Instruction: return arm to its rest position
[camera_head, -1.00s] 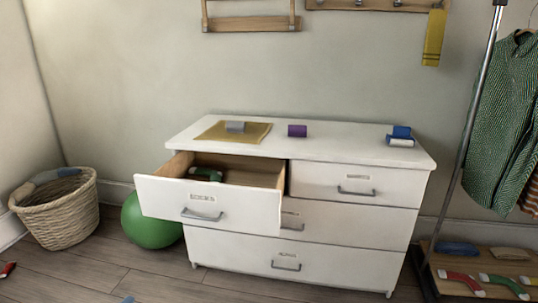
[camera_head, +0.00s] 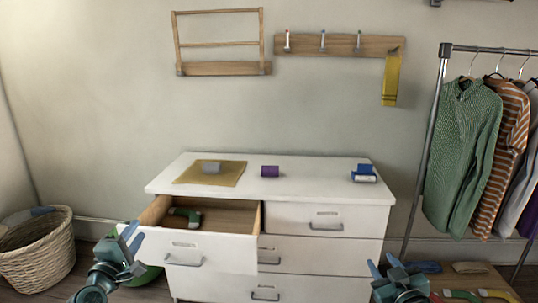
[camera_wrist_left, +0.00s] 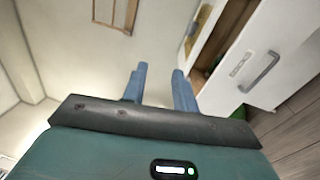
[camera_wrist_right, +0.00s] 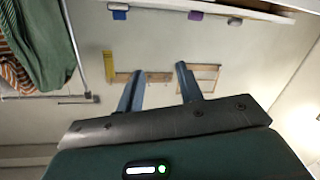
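My left gripper (camera_head: 132,240) is at the lower left of the head view, in front of the open drawer of the white dresser (camera_head: 300,195). In the left wrist view its two blue fingers (camera_wrist_left: 158,88) stand apart with nothing between them. My right gripper (camera_head: 384,267) is at the lower right of the head view, in front of the dresser's right end. In the right wrist view its fingers (camera_wrist_right: 158,90) are spread and empty.
Rolled items and a tan mat (camera_head: 228,176) lie on the dresser top. A wicker basket (camera_head: 40,255) stands left, a clothes rack (camera_head: 428,135) right.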

